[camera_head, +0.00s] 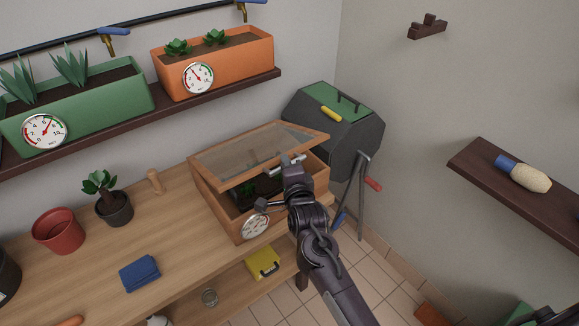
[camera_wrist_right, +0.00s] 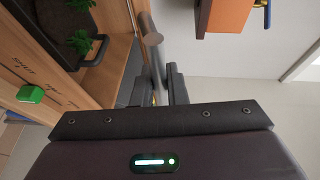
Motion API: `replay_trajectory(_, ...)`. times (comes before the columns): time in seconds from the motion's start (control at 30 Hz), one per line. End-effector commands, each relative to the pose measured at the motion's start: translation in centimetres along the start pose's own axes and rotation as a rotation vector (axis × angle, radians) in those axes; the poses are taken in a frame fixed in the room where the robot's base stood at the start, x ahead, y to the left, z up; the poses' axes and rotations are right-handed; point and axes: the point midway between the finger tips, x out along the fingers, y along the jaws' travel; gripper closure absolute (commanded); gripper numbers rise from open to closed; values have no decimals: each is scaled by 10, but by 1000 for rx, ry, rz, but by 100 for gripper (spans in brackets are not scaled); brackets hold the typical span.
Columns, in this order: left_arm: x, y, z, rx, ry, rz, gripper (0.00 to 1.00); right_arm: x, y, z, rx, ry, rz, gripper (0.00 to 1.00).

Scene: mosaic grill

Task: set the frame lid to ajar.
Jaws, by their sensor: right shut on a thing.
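The frame lid (camera_head: 240,158) is a wood-rimmed clear panel on the wooden cold frame box (camera_head: 222,207). It is tilted, with its front edge raised above the box, and plants show through the gap. My right gripper (camera_head: 291,165) is at the lid's front edge, shut on the grey lid handle (camera_head: 300,157). In the right wrist view, the handle (camera_wrist_right: 151,38) runs between the fingers (camera_wrist_right: 159,86). My arm hides part of the box's front right corner. My left gripper is not in view.
The wooden bench (camera_head: 185,235) holds a potted plant (camera_head: 114,207), a red pot (camera_head: 59,232) and a blue cloth (camera_head: 140,273). A planter shelf (camera_head: 135,118) is above. A dark drum (camera_head: 357,135) stands behind the box's right side.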

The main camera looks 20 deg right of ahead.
Motion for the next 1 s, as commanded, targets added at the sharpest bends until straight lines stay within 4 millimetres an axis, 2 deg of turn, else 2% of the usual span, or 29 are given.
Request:
replay_trajectory(0.03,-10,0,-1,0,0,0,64,2,-18,1,3,1,-6,100)
replay_trajectory(0.2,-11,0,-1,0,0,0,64,6,-28,2,1,0,-4,100)
replay_trajectory(0.47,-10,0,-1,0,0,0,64,6,-27,3,0,0,-6,100)
replay_trajectory(0.5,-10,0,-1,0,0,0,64,6,-27,3,0,0,-6,86)
replay_trajectory(0.57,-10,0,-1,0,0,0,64,6,-27,3,0,0,-5,78)
replay_trajectory(0.87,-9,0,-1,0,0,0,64,5,-25,3,0,-1,-3,78)
replay_trajectory(1.0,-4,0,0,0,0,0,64,-8,-23,3,2,-1,-3,78)
